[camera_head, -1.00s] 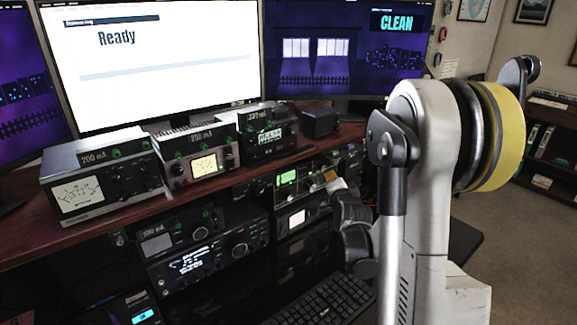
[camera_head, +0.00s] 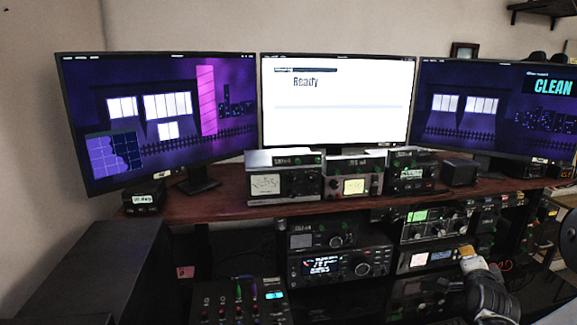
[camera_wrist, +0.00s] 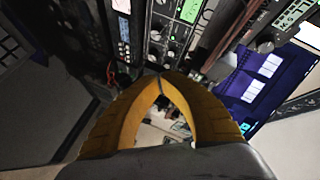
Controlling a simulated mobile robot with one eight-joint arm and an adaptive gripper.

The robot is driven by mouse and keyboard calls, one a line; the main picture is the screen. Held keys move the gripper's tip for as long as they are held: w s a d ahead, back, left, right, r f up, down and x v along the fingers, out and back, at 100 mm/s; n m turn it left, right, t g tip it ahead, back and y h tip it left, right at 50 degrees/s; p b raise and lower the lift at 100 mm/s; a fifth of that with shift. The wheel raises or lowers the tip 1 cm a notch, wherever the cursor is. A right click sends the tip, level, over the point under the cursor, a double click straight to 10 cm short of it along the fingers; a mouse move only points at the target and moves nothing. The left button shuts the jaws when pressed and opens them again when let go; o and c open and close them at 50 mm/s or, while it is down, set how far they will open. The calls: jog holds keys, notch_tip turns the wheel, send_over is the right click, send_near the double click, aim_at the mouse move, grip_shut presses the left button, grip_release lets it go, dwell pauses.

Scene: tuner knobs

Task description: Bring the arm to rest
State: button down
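My gripper (camera_wrist: 163,75) shows in the wrist view as two yellow fingers. Their tips meet, with a gap between the bowed fingers behind the tips and nothing held in it. In the head view a dark part of my arm (camera_head: 492,292) is at the lower right, in front of the radio gear.
A wooden desk shelf (camera_head: 225,205) carries meter boxes (camera_head: 284,184) below three monitors (camera_head: 338,125). The middle one reads "Ready", the right one "CLEAN". Radios (camera_head: 340,264) stand beneath. A dark cabinet (camera_head: 95,270) is at the lower left and a control box (camera_head: 240,302) at the front.

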jog(key=s+a+r+n+g+y, duration=0.1)
jog(key=s+a+r+n+y, duration=0.2)
jog(key=a, duration=0.7)
jog(key=s+a+r+n+g+y, duration=0.1)
jog(key=s+a+n+g+y, duration=0.15)
jog(key=a+n, duration=0.5)
jog(key=s+a+f+n+g, duration=0.1)
jog(key=s+a+n, duration=0.2)
jog(key=s+a, duration=0.3)
jog(key=s+a+f+n+g+y, duration=0.1)
jog(key=s+a+f+n+g, duration=0.1)
jog(key=s+a, duration=0.5)
jog(key=s+n, duration=0.1)
jog(key=s, duration=0.4)
jog(key=shift+a+y, duration=0.1)
jog(key=shift+y, duration=0.15)
